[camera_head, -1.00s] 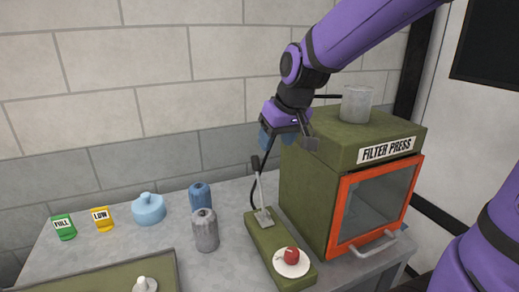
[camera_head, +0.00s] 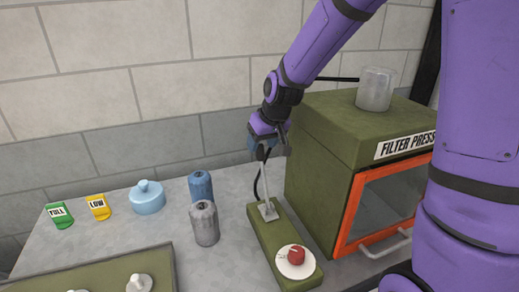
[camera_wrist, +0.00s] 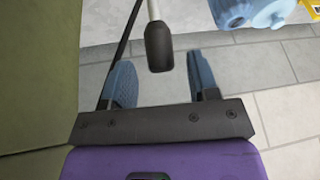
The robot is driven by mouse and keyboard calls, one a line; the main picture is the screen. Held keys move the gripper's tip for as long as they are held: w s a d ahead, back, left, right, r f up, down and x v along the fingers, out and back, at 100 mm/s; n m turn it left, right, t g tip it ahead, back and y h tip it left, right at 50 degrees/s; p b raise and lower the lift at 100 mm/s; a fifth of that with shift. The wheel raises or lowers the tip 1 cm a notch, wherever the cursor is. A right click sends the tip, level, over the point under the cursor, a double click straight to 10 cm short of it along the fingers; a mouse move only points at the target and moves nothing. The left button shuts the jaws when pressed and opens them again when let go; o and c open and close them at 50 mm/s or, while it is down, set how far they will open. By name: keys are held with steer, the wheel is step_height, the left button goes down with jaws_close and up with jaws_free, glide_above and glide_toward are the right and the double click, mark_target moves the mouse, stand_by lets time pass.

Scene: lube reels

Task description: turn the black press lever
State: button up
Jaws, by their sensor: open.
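The press lever is a light grey rod (camera_head: 265,181) rising from a bracket on a green base (camera_head: 265,232), with a black grip at its top. In the wrist view the black grip (camera_wrist: 159,47) shows just ahead of my gripper (camera_wrist: 163,82), between the lines of its two blue fingers. The fingers are apart with nothing held. In the head view my gripper (camera_head: 264,148) is at the lever's top and hides most of the black grip. I cannot tell whether the fingers touch it.
The green filter press (camera_head: 320,150) with an orange-framed door stands close to the right. A red knob (camera_head: 297,255) sits on the base's near end. Blue (camera_head: 200,186) and grey (camera_head: 205,224) canisters and a light blue pot (camera_head: 148,197) stand to the left.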

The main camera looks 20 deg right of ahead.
steer(key=shift+x, duration=1.55)
steer(key=shift+c, duration=0.3)
jaws_close()
